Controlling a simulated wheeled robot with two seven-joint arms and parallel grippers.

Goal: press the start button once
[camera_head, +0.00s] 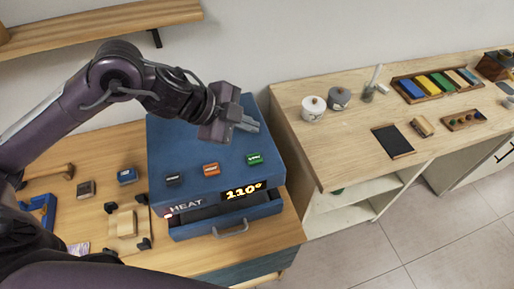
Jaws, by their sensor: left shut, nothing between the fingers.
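A blue machine (206,150) stands on the left wooden bench. Three small raised blocks sit on its sloped top: a dark one (174,179), an orange one (211,169) and a green one (254,159). Their lettering is too small to read, so I cannot tell which is the start button. The front shows the word HEAT, a small red light (168,215) and a lit display (241,192) reading 110°. My left gripper (249,125) is shut and empty, over the machine's far part, behind the green block in the picture. My right gripper is not in view.
The machine's drawer (224,225) sticks out at the front. A wooden counter (340,150) with jars and trays stands right. A shelf (100,26) hangs above.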

